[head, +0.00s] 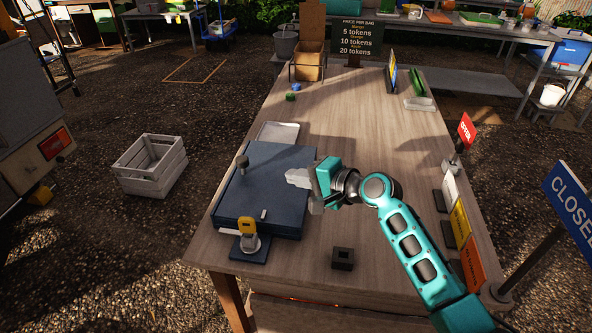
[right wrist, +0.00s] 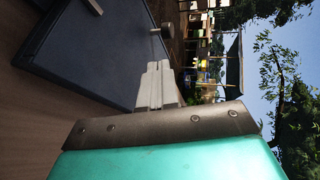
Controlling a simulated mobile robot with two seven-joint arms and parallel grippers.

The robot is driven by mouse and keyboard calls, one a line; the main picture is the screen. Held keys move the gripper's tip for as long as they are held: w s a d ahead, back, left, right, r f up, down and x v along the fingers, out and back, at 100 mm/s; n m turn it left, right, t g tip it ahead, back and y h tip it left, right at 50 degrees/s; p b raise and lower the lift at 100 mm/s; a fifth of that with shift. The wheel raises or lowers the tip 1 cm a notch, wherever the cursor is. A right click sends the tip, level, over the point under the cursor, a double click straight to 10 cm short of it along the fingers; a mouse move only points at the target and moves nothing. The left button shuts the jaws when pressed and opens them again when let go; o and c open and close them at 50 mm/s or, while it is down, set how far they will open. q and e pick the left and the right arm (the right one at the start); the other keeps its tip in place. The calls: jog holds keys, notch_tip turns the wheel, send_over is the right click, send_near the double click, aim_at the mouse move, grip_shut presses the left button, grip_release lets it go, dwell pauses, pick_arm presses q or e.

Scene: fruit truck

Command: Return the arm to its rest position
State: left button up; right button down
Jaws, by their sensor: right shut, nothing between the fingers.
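My right arm (head: 410,235), teal and grey, reaches in from the lower right over the wooden table (head: 375,140). My right gripper (head: 290,177) is shut and empty, beside the right edge of a dark blue box (head: 268,190) with a flat lid. In the right wrist view the pale shut fingers (right wrist: 156,88) point towards the same blue box (right wrist: 95,50). I cannot tell exactly how high the fingers are above the table. My left gripper is not in view.
A yellow-topped stamp-like item (head: 248,235) stands in front of the box, and a dark square block (head: 342,258) lies near the front edge. Small signs (head: 460,222) line the right edge. A white crate (head: 150,165) is on the ground. The table's middle is clear.

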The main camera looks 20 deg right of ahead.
jog(key=shift+s+d, duration=0.1)
jog(key=shift+s, duration=0.15)
jog(key=s+f+n+g, duration=0.1)
jog(key=s, duration=0.1)
jog(key=s+a+f+n, duration=0.1)
jog(key=s+f, duration=0.1)
jog(key=s, duration=0.1)
jog(key=s+f+n+g+h, duration=0.1)
jog(key=s+n, duration=0.1)
jog(key=s, duration=0.1)
jog(key=shift+a+f+g, duration=0.3)
jog(key=shift+f, duration=0.1)
jog(key=s+f+n, duration=0.1)
jog(key=s, duration=0.2)
jog(key=s+f+n+g+h, duration=0.1)
jog(key=s, duration=0.2)
jog(key=s+f+n+g+h, duration=0.1)
jog(key=s+n, duration=0.1)
jog(key=shift+s+d, duration=0.3)
jog(key=shift+s, duration=0.1)
jog(key=s+d+r+n+g+h, duration=0.1)
jog(key=s+d+n+g+h, duration=0.35)
jog(key=s, duration=1.15)
jog(key=w+a+f+t, duration=0.1)
jog(key=w+f+t, duration=0.7)
jog(key=f, duration=0.1)
jog(key=shift+a+n+y, duration=0.25)
jog(key=shift+n+y, duration=0.1)
jog(key=shift+y, duration=0.1)
